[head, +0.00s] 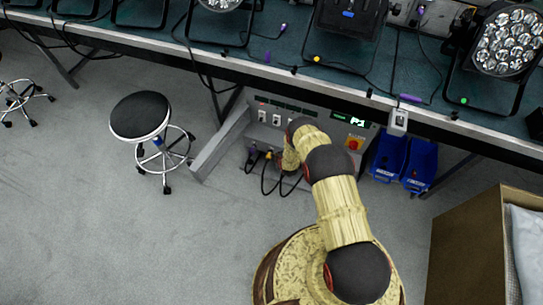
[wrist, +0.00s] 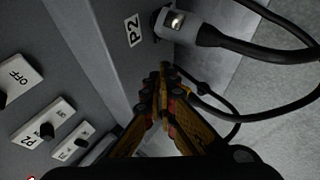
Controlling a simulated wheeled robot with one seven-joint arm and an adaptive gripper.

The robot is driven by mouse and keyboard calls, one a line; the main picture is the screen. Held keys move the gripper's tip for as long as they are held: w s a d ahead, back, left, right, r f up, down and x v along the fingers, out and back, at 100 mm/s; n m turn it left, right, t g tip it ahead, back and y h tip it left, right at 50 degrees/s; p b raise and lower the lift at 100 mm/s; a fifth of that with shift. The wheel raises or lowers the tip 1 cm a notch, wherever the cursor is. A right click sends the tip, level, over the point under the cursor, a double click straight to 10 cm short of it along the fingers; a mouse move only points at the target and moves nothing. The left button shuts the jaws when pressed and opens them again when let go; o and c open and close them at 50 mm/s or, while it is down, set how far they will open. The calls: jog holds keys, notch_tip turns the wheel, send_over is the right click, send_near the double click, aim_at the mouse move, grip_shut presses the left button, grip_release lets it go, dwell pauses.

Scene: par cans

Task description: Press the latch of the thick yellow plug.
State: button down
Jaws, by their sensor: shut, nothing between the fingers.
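My gripper (wrist: 164,76) is shut and empty, its fingertips together below a plug (wrist: 192,28) at the P2 label (wrist: 132,29). This plug looks grey in the wrist view, with a bright metal latch piece (wrist: 174,20) on it and a thick black cable running right. The fingertips look apart from the latch. In the head view, small plugs with dark cables (head: 264,182) hang at the panel's lower left.
The grey panel (head: 222,143) under the bench carries several switches, one marked OFF (wrist: 19,79). Other black cables loop to the right in the wrist view. Blue bins (head: 420,164) stand right of the panel, a stool (head: 141,115) left, and a cardboard box (head: 465,240) lower right.

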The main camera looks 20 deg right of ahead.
jog(key=shift+a+f, duration=0.1)
dwell(0.3)
jog(key=shift+w+a+f, duration=0.15)
jog(key=shift+w, duration=0.05)
jog(key=shift+w+a+f, duration=0.1)
jog(key=shift+a+f, duration=0.1)
jog(key=shift+f, duration=0.1)
dwell(0.8)
jog(key=shift+r, duration=0.15)
jog(key=shift+s+d+r+p, duration=0.3)
jog(key=shift+d+r+p, duration=0.1)
jog(key=shift+r, duration=0.05)
jog(key=shift+d, duration=0.1)
dwell(0.4)
jog(key=s+d+r+p, duration=0.2)
jog(key=r, duration=0.1)
jog(key=shift+d+r+p, duration=0.25)
jog(key=shift+d+p, duration=0.15)
jog(key=shift+s, duration=0.1)
dwell(0.4)
